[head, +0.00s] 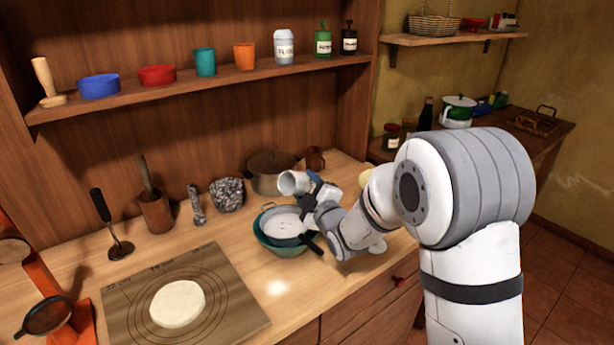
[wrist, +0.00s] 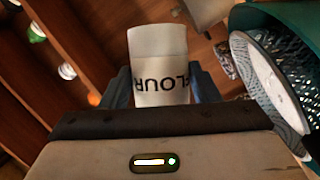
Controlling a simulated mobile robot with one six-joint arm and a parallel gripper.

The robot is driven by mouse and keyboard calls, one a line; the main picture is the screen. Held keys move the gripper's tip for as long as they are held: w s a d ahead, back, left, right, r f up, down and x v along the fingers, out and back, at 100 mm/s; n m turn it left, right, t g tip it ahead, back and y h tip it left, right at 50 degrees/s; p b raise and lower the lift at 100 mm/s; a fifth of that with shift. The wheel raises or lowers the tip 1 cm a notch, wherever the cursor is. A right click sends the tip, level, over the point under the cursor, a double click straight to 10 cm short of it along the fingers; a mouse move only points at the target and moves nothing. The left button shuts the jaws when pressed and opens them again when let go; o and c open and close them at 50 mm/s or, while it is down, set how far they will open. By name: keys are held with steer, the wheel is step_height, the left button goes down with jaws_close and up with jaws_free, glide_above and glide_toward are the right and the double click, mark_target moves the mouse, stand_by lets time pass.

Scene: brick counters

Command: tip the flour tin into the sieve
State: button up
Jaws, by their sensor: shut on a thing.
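The flour tin (head: 291,182) is white and lies tilted on its side in my gripper (head: 309,187), its round end facing left. In the wrist view the flour tin (wrist: 160,60) sits between both fingers, with its FLOUR lettering upside down. The sieve (head: 287,221) rests on a teal bowl (head: 283,247), just below the tin, with a dark handle towards the front right. A pale round layer shows inside the sieve (wrist: 265,85) in the wrist view. Whether powder is leaving the tin I cannot tell.
A pot (head: 272,175) stands behind the bowl, with a brown mug (head: 315,158) beside it. A board with a dough disc (head: 178,304) lies at the front left. A shelf (head: 200,88) with cups and jars runs above.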

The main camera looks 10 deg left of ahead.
steer(key=shift+s+f+m+g+h+p, duration=0.2)
steer(key=shift+m+p, duration=0.5)
steer(key=shift+p, duration=1.3)
steer(key=shift+w+m+g+h+p, duration=0.15)
steer(key=shift+m+g+p, duration=0.4)
steer(key=shift+p, duration=1.4)
steer(key=shift+s+a+f+m, duration=0.1)
steer(key=shift+s+a+m, duration=0.05)
steer(key=shift+m, duration=0.5)
steer(key=m+g+p, duration=0.1)
steer(key=s+m+g+p, duration=0.1)
steer(key=m+p, duration=0.1)
steer(key=shift+s+a, duration=0.2)
steer(key=shift+a, duration=0.15)
steer(key=shift+s+a+f+m+g+p, duration=0.15)
steer(key=shift+s+m+g+p, duration=0.15)
steer(key=shift+m+g+p, duration=0.5)
